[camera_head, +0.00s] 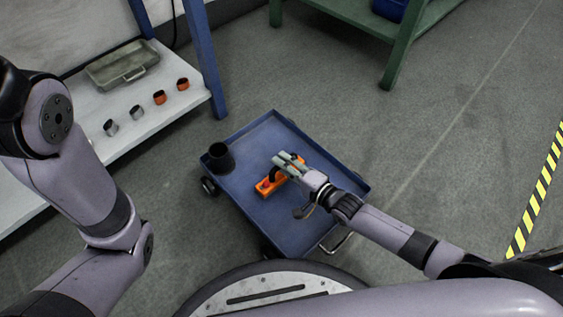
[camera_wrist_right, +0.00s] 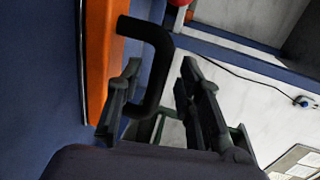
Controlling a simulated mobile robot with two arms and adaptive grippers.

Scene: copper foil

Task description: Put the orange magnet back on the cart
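The orange magnet (camera_head: 268,186) is a long block with a black handle, and it appears to rest on the blue cart's (camera_head: 235,185) flat top. My right gripper (camera_head: 287,163) is over the magnet and hides part of it. In the right wrist view the orange body (camera_wrist_right: 101,60) stands along the left beside the blue surface. The black handle (camera_wrist_right: 161,65) reaches between the two fingers of my right gripper (camera_wrist_right: 158,95). The fingers are apart, one on each side of the handle bar, with a gap at the right finger. My left gripper is out of view.
A black cup-like holder (camera_head: 221,158) stands at the cart's left corner. A pale shelf (camera_head: 90,115) at the left holds a grey-green case (camera_head: 122,66) and several small orange and grey parts. A green table (camera_head: 400,45) stands behind.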

